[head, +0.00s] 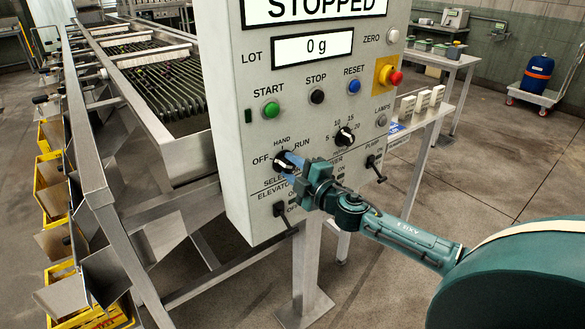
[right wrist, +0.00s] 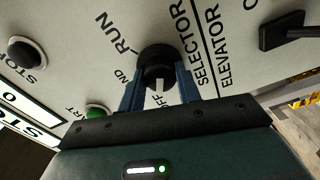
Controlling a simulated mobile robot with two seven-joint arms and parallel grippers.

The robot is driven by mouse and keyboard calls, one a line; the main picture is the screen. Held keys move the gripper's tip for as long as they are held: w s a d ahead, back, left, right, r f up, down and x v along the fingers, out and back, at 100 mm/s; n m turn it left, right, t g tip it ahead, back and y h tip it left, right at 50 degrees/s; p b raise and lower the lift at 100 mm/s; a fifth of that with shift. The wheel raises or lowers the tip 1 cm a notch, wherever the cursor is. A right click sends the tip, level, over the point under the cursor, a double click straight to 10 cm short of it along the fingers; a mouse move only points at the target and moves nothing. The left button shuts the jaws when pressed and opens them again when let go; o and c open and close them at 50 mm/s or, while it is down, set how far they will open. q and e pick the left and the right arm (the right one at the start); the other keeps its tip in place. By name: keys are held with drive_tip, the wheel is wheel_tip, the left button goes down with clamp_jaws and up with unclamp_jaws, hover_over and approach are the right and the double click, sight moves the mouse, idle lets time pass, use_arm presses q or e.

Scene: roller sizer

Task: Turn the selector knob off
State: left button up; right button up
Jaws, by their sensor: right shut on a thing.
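The selector knob (head: 279,162) is a round black knob on the front of the grey control panel (head: 232,100), with OFF, HAND and RUN marked around it. My right gripper (head: 294,163) is at the knob and partly hides it in the head view. In the right wrist view the blue fingers of the gripper (right wrist: 158,86) stand on either side of the knob (right wrist: 157,60), shut on it. A white mark on the knob lies close to the OFF label (right wrist: 167,100). My left gripper is not in view.
The green START button (head: 271,109), black STOP button (head: 317,96) and a timer knob (head: 345,137) are above. The elevator switch (head: 285,217) is below and the pump switch (head: 376,168) to the right. The display (head: 314,9) reads STOPPED.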

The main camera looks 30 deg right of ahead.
drive_tip(key=o, duration=1)
drive_tip(key=shift+c, duration=0.2)
drive_tip(key=shift+s, duration=0.1)
drive_tip(key=s+d+b, duration=0.1)
drive_tip(key=s+b, duration=0.1)
drive_tip(key=s, duration=1.1)
